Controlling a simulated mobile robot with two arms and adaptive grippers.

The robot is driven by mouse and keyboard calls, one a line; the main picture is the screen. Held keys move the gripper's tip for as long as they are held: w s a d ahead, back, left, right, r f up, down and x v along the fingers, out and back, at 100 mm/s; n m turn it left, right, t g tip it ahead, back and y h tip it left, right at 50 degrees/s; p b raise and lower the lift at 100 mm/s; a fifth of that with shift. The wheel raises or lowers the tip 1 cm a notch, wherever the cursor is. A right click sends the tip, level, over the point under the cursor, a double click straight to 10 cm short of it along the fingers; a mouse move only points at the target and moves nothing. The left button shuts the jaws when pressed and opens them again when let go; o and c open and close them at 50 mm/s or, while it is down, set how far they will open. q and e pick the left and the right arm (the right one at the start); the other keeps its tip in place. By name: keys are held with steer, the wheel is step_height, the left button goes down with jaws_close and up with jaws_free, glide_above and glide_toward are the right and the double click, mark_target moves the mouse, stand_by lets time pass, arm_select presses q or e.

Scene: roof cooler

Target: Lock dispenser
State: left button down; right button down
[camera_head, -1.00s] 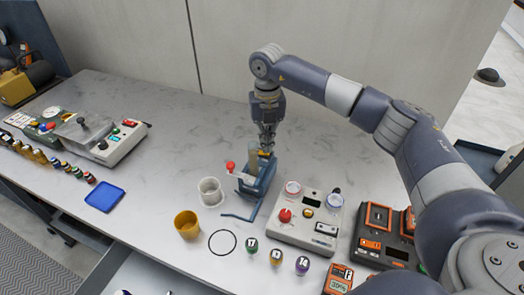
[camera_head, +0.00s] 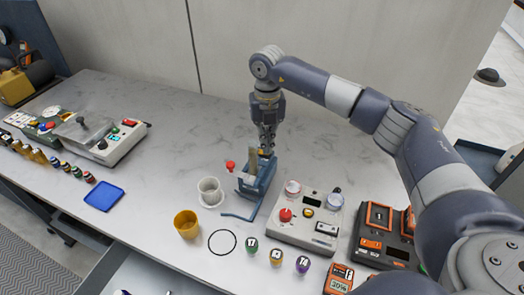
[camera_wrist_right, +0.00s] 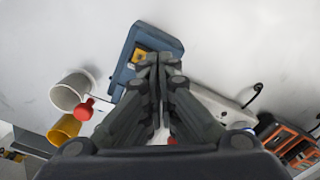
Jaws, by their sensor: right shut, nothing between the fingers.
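The dispenser (camera_head: 258,177) is a blue device with a red knob (camera_head: 230,166) on its left side and a bent blue bar reaching forward on the table. It also shows in the right wrist view (camera_wrist_right: 128,62), with a yellow part (camera_wrist_right: 138,56) near the fingertips. My right gripper (camera_head: 266,150) is shut and empty. It points down at the back of the dispenser, right by the yellow part; I cannot tell whether it touches. In the right wrist view its fingertips (camera_wrist_right: 158,60) are together. My left gripper is not in view.
A white cup (camera_head: 210,190) and a yellow cup (camera_head: 187,224) stand left of the dispenser. A black ring (camera_head: 222,242) and several numbered caps lie in front. A grey control box (camera_head: 305,217) and an orange-black charger (camera_head: 385,235) stand on the right. The table behind is clear.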

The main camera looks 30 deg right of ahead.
steer(key=shift+f+b, duration=0.45)
steer(key=shift+f, duration=0.35)
steer(key=shift+r, duration=0.1)
steer(key=shift+r+p, duration=2.35)
steer(key=shift+r, duration=1.15)
steer(key=shift+f, duration=0.1)
